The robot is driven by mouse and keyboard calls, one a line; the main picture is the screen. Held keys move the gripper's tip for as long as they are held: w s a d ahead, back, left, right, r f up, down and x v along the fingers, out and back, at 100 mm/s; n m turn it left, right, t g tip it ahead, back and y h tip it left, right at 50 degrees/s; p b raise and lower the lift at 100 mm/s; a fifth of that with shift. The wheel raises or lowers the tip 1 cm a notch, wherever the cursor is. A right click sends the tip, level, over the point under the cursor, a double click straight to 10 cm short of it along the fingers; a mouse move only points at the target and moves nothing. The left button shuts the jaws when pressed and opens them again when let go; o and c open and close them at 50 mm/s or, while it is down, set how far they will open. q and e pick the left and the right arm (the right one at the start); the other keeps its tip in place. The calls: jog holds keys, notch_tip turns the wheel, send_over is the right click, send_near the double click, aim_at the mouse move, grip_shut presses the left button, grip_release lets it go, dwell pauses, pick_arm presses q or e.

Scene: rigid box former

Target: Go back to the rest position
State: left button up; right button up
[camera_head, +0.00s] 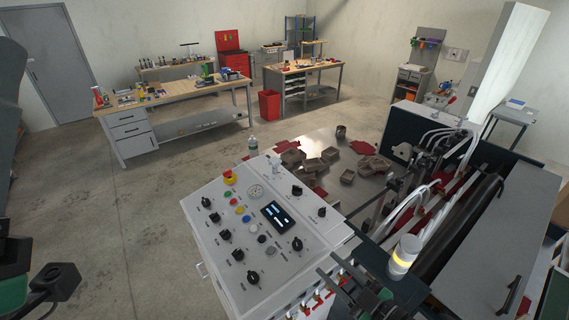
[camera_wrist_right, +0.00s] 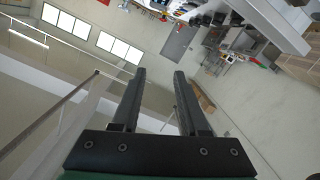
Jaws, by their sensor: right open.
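My right gripper (camera_head: 328,266) comes in at the bottom of the head view, over the front edge of the control panel. In the right wrist view its two dark fingers (camera_wrist_right: 158,75) stand apart with nothing between them. Dark and green parts of my left arm (camera_head: 50,284) show at the lower left of the head view. The fingers of my left gripper do not show.
Open floor (camera_head: 110,215) is at left.

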notch_tip(320, 180, up, 31)
jog(key=s+t, duration=0.3)
jog(key=t, duration=0.4)
jog(key=s+d+r+m+t+h, duration=0.3)
jog(key=s+r+m+h, duration=0.1)
jog(key=s+r+m, duration=0.1)
jog(key=s+d+r+m+t+h, duration=0.4)
jog(key=s+r+m, duration=0.2)
jog(key=r, duration=0.2)
jog(key=shift+r, duration=0.2)
